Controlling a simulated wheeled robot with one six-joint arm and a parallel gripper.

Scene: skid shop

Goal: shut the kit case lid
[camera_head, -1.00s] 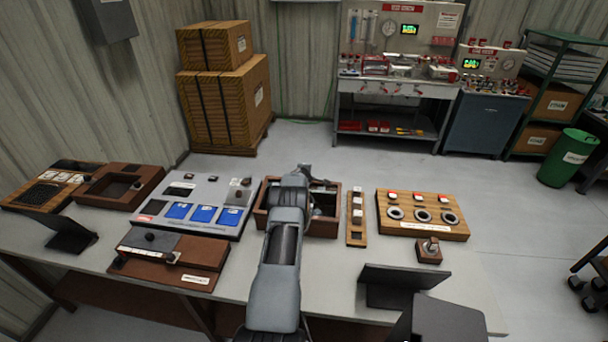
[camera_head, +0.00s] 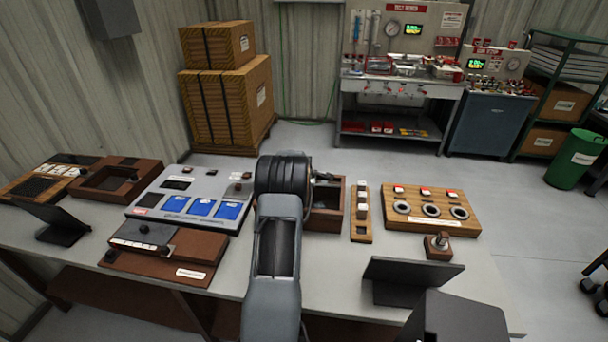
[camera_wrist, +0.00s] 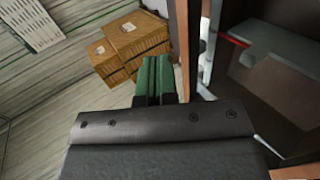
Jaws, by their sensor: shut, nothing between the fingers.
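The kit case seems to be the brown open-topped box (camera_head: 346,207) at the middle of the table; its left part is hidden behind my arm. Its inside is dark with small items, and I cannot make out its lid in the head view. My gripper (camera_wrist: 155,62) shows green fingers pressed together, empty, in the wrist view. A brown upright panel edge (camera_wrist: 184,45) stands just right of the fingers; whether it is the lid or a case wall I cannot tell. A dark compartment lies farther right. In the head view my wrist hides most of the gripper.
Left of my arm are a grey panel with blue squares (camera_head: 158,208) and a brown case-like unit (camera_head: 205,247). To the right are a narrow wooden strip (camera_head: 361,228), a wooden board with three rings (camera_head: 420,222) and a black stand (camera_head: 400,285). Cartons (camera_head: 225,105) stand behind.

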